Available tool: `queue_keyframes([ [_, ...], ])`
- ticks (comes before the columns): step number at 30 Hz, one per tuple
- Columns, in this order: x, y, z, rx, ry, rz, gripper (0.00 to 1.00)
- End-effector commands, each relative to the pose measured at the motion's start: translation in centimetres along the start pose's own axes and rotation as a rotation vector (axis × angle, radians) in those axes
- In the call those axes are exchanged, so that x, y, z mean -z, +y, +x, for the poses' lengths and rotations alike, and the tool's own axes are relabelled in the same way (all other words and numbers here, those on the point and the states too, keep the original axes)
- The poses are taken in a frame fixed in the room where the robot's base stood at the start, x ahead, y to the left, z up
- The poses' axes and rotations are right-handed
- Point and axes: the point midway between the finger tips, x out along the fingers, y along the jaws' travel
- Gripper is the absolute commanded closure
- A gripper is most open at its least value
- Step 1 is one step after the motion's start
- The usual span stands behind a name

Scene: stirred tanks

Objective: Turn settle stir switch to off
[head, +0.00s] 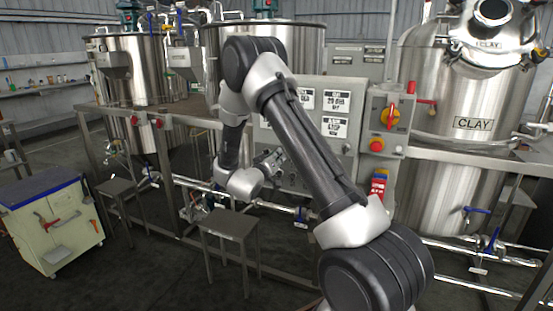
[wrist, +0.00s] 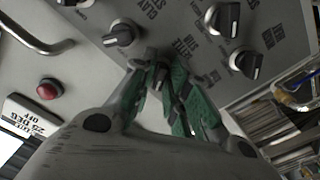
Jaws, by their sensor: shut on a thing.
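My gripper (wrist: 160,80) is up against a grey control panel (wrist: 192,75) in the wrist view. Its green-padded fingers are closed around a small dark switch knob (wrist: 159,72), mostly hidden between the tips. In the head view my gripper (head: 270,160) is at the panel's lower left, and the knob there is hidden.
Other black knobs (wrist: 122,36) (wrist: 222,20) (wrist: 245,62) sit close by. A red button (wrist: 48,89) is at left. A steel tank marked CLAY (head: 430,85) stands at right, a stool (head: 230,224) below my arm.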

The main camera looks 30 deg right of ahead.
Motion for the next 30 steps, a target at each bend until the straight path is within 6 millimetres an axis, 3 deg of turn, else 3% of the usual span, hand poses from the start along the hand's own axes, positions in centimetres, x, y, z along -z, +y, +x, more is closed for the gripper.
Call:
queue_keyframes([
  [5, -0.1, -0.1, -0.1, 0.002, -0.002, -0.001, 1.00],
  [6, -0.1, -0.1, -0.1, 0.002, -0.002, -0.001, 0.78],
  [8, -0.1, -0.1, 0.0, 0.001, -0.001, -0.001, 0.70],
  [19, 0.0, -0.1, -0.5, 0.002, 0.000, 0.000, 0.70],
  [23, 0.0, -0.1, -2.4, 0.004, 0.000, 0.000, 0.70],
  [30, 0.0, -0.2, -7.9, 0.005, 0.001, -0.001, 0.70],
])
